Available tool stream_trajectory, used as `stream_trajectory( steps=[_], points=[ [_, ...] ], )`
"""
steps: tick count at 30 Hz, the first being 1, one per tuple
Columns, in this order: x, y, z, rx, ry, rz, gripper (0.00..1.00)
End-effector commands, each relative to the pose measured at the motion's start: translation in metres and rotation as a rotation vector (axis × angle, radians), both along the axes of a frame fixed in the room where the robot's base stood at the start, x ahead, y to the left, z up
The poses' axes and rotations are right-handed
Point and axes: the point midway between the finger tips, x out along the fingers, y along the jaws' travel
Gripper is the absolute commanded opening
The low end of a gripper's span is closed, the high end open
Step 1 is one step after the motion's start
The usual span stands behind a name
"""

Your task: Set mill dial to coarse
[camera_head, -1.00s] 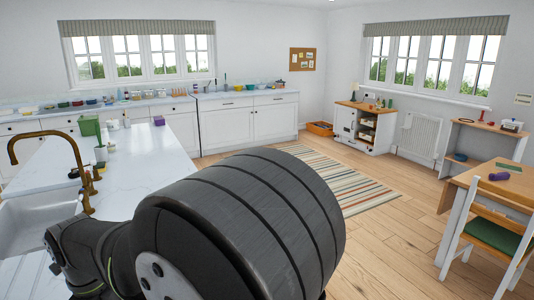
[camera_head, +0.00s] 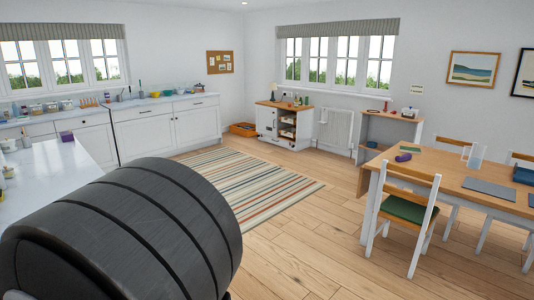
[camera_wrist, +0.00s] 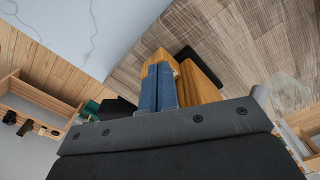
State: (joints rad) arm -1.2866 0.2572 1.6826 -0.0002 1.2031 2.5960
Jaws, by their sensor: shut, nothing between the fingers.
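I cannot make out a mill or its dial in either view. My gripper (camera_wrist: 159,72) shows in the wrist view with its two blue fingers together, shut and empty. Orange-brown wooden pieces (camera_wrist: 202,82) show just beyond and beside the fingers; I cannot tell what they belong to or whether the fingers touch them. In the head view only a dark part of my arm shows, at lower left, and it hides the floor and counter behind it.
A white counter (camera_head: 62,172) runs along the left. A wood-topped cabinet (camera_head: 285,106) with small items stands at the back. A striped rug (camera_head: 250,185) lies on open floor. A table (camera_head: 455,172) and a chair with a green seat (camera_head: 405,208) stand at right.

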Motion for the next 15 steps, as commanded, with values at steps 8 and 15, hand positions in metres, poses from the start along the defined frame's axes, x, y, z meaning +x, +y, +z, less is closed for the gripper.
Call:
stream_trajectory(
  steps=[8, 15],
  points=[
    [-0.007, -0.001, 0.0, 0.001, 0.0, 0.001, 0.0],
    [-0.011, -0.003, 0.0, 0.002, 0.0, 0.0, 0.0]
  ],
)
